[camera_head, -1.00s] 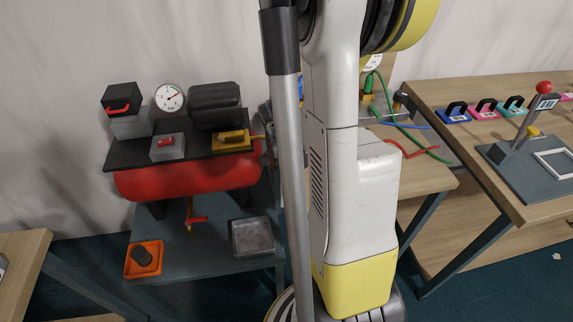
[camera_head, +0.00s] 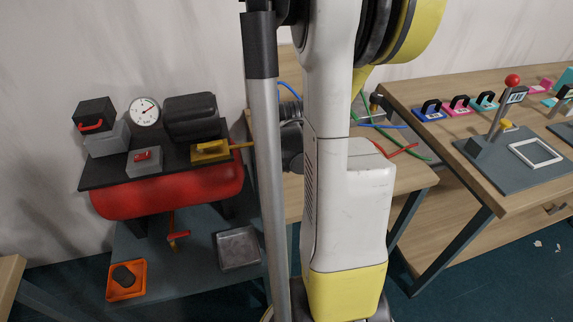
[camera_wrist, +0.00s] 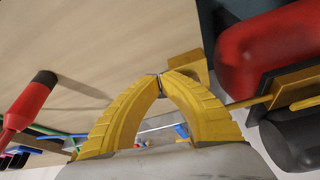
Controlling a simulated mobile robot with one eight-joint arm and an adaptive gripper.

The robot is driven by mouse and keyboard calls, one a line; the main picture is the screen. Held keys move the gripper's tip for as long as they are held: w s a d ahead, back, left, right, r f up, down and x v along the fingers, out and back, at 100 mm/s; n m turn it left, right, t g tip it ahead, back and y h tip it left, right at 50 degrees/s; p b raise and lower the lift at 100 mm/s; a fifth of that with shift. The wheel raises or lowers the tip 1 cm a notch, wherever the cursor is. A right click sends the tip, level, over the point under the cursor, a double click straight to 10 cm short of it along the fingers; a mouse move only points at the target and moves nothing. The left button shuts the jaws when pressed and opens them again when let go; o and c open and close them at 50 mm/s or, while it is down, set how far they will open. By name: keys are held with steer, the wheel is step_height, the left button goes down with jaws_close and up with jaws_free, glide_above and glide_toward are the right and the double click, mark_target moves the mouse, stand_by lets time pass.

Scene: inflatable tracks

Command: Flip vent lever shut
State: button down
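The compressor with its red tank (camera_head: 170,192) stands on a low dark table at the left in the head view. A yellow valve block with a lever-like top (camera_head: 210,150) sits at its right end, with a yellow rod running right. A small red lever (camera_head: 178,237) hangs below the tank. I cannot tell which one is the vent lever. In the wrist view the red tank (camera_wrist: 265,48) is at upper right and the yellow rod (camera_wrist: 250,101) passes right of my fingers. My gripper (camera_wrist: 160,86) has its yellow fingertips together, with nothing clearly held. The head view hides it.
A gauge (camera_head: 144,111), an orange tray (camera_head: 127,280) and a grey tray (camera_head: 238,248) are by the compressor. A wooden table with hoses is behind my arm. A red and black tool (camera_wrist: 26,104) shows in the wrist view. A lever station (camera_head: 510,150) stands at right.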

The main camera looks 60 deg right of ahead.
steer(key=shift+w, duration=0.2)
steer(key=shift+w+a, duration=0.15)
steer(key=shift+w, duration=0.45)
steer(key=shift+a, duration=0.1)
